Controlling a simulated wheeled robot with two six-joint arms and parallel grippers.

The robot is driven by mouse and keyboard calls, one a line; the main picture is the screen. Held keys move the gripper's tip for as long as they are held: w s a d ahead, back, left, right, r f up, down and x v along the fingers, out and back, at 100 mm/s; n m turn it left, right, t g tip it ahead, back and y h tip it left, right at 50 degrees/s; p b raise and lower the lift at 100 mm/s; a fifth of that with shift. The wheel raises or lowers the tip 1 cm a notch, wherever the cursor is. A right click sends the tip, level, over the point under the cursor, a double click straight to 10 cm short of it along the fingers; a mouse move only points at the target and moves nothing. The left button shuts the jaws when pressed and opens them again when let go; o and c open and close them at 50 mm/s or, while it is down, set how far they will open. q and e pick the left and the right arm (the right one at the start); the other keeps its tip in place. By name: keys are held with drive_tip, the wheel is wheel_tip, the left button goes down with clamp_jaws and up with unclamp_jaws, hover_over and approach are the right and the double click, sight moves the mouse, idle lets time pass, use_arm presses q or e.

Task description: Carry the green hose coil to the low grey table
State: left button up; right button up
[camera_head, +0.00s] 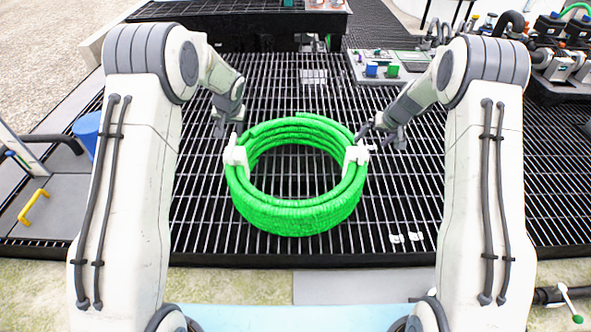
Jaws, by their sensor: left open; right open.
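The green hose coil (297,215) is a thick ring of several turns, in the middle of the head view over the dark grating. It has a white clip or handle on its left side (236,157) and another on its right side (356,154). My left gripper (228,131) is open at the coil's upper left, close to the left clip. My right gripper (378,134) is open at the upper right, close to the right clip. I cannot tell whether either gripper touches its clip. I cannot pick out the low grey table with certainty.
Black slatted grating (330,90) spreads around the coil. A grey panel (392,68) with blue and green blocks stands behind to the right. A blue cylinder (88,132) and a yellow handle (34,207) are at left. Machinery with hoses (565,45) fills the upper right.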

sight(231, 144)
use_arm(q)
drive_tip(key=x, duration=1)
drive_tip(key=shift+f, duration=0.25)
use_arm(e)
drive_tip(key=x, duration=1)
drive_tip(key=shift+f, duration=0.25)
